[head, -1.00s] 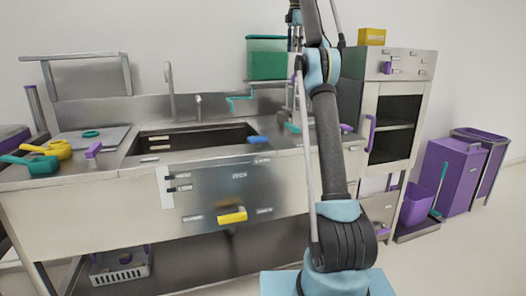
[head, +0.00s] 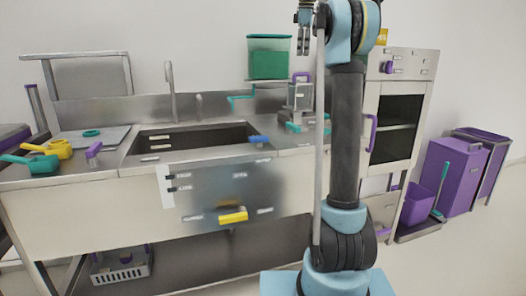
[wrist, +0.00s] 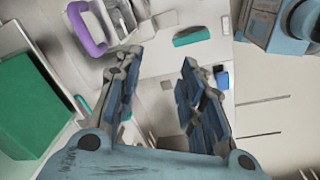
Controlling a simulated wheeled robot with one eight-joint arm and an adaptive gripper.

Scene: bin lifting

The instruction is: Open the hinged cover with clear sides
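A small clear-sided box with a purple handle on top, apparently the hinged cover (head: 299,97), stands on the counter right of the sink. Its cover looks down. In the wrist view the purple handle (wrist: 86,28) shows at upper left, with the pale, partly clear box beside it. My gripper (head: 304,48) hangs above the box in the head view, pointing down. In the wrist view my gripper (wrist: 161,57) has its fingers apart with nothing between them. The handle lies left of and beyond the fingertips, apart from them.
A green-filled container (head: 268,58) stands on a raised shelf left of my gripper; it is close at left in the wrist view (wrist: 32,105). A tall cabinet (head: 400,110) stands at right. The sink (head: 195,138) and a blue-handled item (head: 259,140) lie at left.

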